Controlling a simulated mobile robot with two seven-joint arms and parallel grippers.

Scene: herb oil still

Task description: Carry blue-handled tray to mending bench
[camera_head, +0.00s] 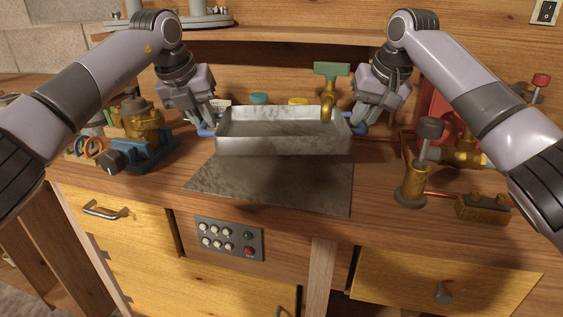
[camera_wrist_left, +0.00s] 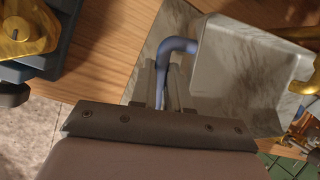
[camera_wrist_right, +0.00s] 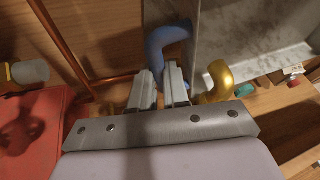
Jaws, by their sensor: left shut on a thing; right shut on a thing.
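A grey metal tray (camera_head: 284,146) with a blue handle at each end is held level above a workbench (camera_head: 380,205). It looks empty. My left gripper (camera_head: 208,128) is shut on the tray's left blue handle (camera_wrist_left: 180,46). My right gripper (camera_head: 362,122) is shut on the right blue handle (camera_wrist_right: 168,40). The tray's wall also shows in the left wrist view (camera_wrist_left: 235,75) and the right wrist view (camera_wrist_right: 245,40). I cannot tell whether this bench is the mending bench.
A brass tap with a green handle (camera_head: 331,70) stands close behind the tray's right part. A dark grey plate (camera_head: 270,185) lies bare below the tray. A blue vise-like tool holder (camera_head: 150,158) is left; brass valves (camera_head: 410,185) and copper pipe are right.

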